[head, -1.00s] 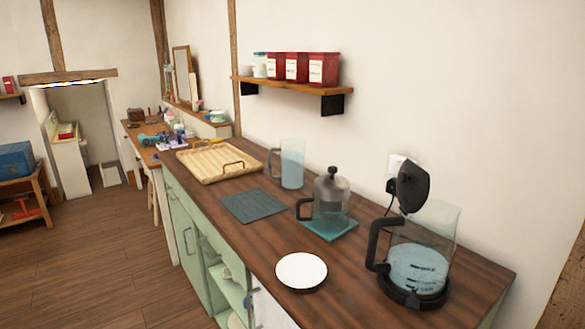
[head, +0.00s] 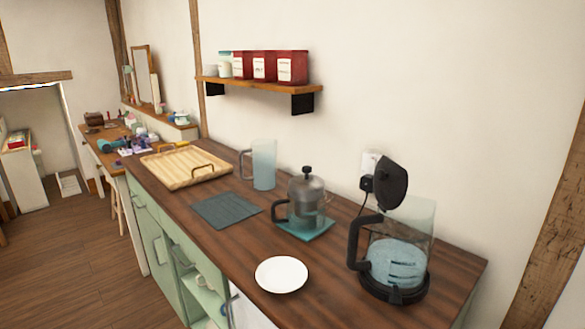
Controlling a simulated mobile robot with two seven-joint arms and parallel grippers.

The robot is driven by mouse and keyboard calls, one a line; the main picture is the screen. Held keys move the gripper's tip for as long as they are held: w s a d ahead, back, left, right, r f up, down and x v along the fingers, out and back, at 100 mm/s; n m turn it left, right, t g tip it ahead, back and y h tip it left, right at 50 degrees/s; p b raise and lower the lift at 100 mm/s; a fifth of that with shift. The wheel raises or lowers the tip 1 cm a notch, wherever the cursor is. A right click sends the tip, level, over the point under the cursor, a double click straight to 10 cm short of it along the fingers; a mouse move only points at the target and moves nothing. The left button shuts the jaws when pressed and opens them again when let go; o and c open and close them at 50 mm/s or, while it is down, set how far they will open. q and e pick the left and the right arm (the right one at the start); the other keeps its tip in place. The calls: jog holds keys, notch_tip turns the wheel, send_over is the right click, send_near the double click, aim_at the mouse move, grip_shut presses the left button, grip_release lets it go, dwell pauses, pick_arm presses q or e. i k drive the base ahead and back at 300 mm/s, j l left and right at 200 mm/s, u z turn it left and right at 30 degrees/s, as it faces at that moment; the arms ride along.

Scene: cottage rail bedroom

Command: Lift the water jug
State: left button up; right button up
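The water jug (head: 264,165) appears to be the tall, pale blue, see-through jug standing upright near the back of the wooden counter (head: 335,275). Its handle points left. A glass kettle (head: 397,260) with a black handle, raised black lid and bluish contents stands at the right end of the counter. Neither of my grippers is in view.
The French press (head: 306,196) stands on a teal mat (head: 318,231). A dark mat (head: 226,210) lies flat in front of the jug. A shelf (head: 258,86) with canisters hangs above.

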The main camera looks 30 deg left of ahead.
aim_at(264, 151)
jog(key=j+z, duration=0.25)
jog(key=k+j+z, duration=0.25)
jog(key=j, duration=0.2)
jog(key=j+z, duration=0.1)
jog(key=j, duration=0.25)
jog(key=k+j+z, duration=0.15)
jog(key=j, duration=0.25)
jog(key=k+j, duration=0.15)
jog(key=j, duration=0.2)
jog(key=k+j+z, duration=0.1)
jog(key=j, duration=0.25)
jog(key=k+j, duration=0.15)
jog(key=j, duration=0.2)
jog(key=k+j, duration=0.15)
jog(key=j, duration=0.2)
jog(key=j+z, duration=0.05)
